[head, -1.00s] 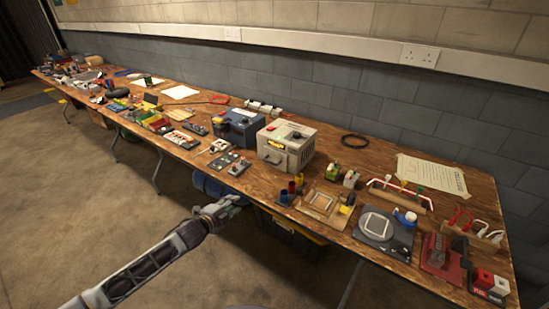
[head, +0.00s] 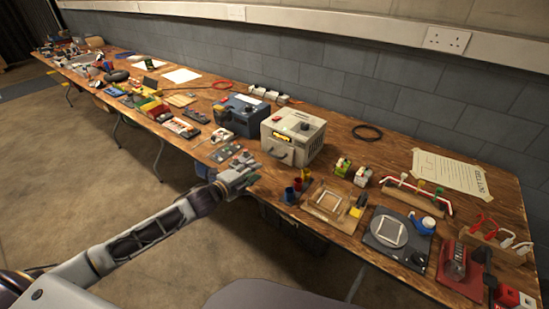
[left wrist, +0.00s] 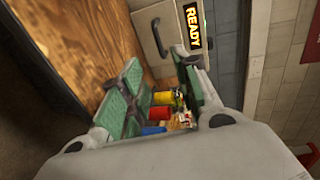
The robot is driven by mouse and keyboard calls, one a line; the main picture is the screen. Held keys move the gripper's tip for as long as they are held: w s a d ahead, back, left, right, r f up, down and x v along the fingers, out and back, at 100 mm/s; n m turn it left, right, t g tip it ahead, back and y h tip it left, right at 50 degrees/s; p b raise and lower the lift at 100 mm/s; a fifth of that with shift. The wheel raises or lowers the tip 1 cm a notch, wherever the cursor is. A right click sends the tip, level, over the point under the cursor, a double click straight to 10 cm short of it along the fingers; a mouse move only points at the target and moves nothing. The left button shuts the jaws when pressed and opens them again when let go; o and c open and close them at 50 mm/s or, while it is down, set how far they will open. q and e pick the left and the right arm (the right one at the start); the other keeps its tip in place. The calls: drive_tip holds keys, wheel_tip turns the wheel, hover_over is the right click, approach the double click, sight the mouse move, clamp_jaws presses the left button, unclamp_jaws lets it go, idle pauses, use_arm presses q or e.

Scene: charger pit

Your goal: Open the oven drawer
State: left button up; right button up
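The oven is a beige box (head: 295,132) on the table, with a lit yellow display and a knob on top. Its drawer front has a dark bar handle (head: 278,154) and looks shut. In the left wrist view the handle (left wrist: 160,38) is ahead of the fingers, beside the display reading READY (left wrist: 192,26). My left gripper (head: 250,172) is in front of the oven by the table's front edge. In the left wrist view its green-padded fingers (left wrist: 160,72) are spread, with nothing held. It is apart from the handle. My right gripper is in neither view.
A blue box (head: 238,116) stands left of the oven. Red, blue and yellow cups (head: 298,184) stand close to its right, near the front edge. A small switch panel (head: 226,152) lies left of my gripper. A black crate (head: 290,232) is under the table.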

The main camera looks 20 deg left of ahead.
sight(287, 145)
use_arm(q)
drive_tip(key=shift+w+f, duration=0.1)
drive_tip(key=shift+w, duration=0.15)
drive_tip(key=shift+x, duration=1.8)
drive_tip(key=shift+b+x, duration=0.35)
drive_tip(key=shift+x, duration=1.3)
drive_tip(key=shift+w+d, duration=0.15)
drive_tip(key=shift+w, duration=0.15)
drive_tip(key=shift+x, duration=1.55)
drive_tip(key=shift+b+x, duration=0.35)
drive_tip(key=shift+x, duration=1)
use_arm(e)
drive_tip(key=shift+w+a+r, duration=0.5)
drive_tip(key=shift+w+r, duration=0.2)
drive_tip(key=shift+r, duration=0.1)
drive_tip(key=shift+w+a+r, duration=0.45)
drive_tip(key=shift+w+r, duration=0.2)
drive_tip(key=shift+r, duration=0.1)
use_arm(q)
drive_tip(key=shift+f, duration=0.1)
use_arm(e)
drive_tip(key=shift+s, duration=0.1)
